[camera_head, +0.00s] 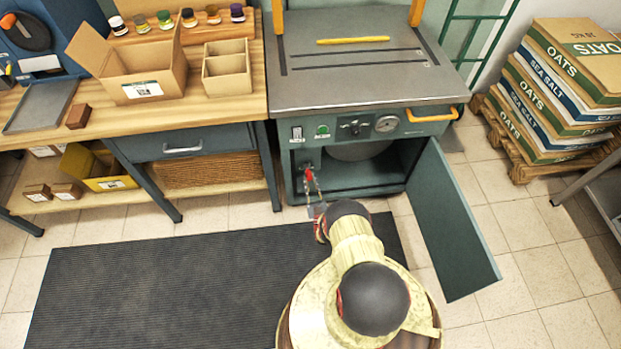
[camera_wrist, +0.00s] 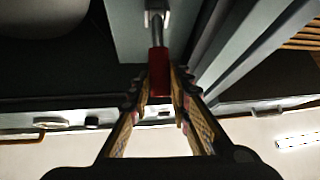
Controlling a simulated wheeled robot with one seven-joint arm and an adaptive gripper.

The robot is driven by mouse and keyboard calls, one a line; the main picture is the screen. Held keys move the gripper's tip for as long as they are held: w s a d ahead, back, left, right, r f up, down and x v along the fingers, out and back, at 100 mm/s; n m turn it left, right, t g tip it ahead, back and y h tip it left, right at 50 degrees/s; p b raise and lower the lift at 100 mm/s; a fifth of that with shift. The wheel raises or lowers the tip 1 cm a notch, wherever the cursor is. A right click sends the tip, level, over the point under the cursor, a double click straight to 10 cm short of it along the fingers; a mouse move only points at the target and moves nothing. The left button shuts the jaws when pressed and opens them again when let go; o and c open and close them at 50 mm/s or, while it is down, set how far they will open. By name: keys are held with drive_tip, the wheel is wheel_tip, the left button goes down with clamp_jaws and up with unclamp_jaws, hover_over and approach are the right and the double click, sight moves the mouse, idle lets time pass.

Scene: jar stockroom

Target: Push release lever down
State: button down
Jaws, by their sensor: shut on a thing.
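The release lever has a red handle (camera_head: 308,174) and sits inside the open lower compartment of the grey-green machine (camera_head: 365,129), at its left side. In the wrist view the lever's red handle (camera_wrist: 158,72) lies between my fingertips, and its metal rod runs up to a bracket at the top. My gripper (camera_head: 313,186) reaches into the compartment opening and is shut on the red handle. It also shows in the wrist view (camera_wrist: 159,82), with a finger on each side of the handle. In the head view my arm hides part of the floor in front of the machine.
The machine's door (camera_head: 452,222) stands open to the right of my arm. A workbench (camera_head: 236,108) with an open cardboard box (camera_head: 146,75) is at the left. Stacked oats and sea salt sacks (camera_head: 563,87) stand on a pallet at the right. A dark mat (camera_head: 150,285) covers the floor at the left.

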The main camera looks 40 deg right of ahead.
drive_tip(key=shift+s, duration=0.1)
drive_tip(key=c, duration=1.6)
unclamp_jaws()
drive_tip(key=shift+c, duration=0.2)
drive_tip(key=shift+r, duration=0.2)
drive_tip(key=shift+r, duration=4.8)
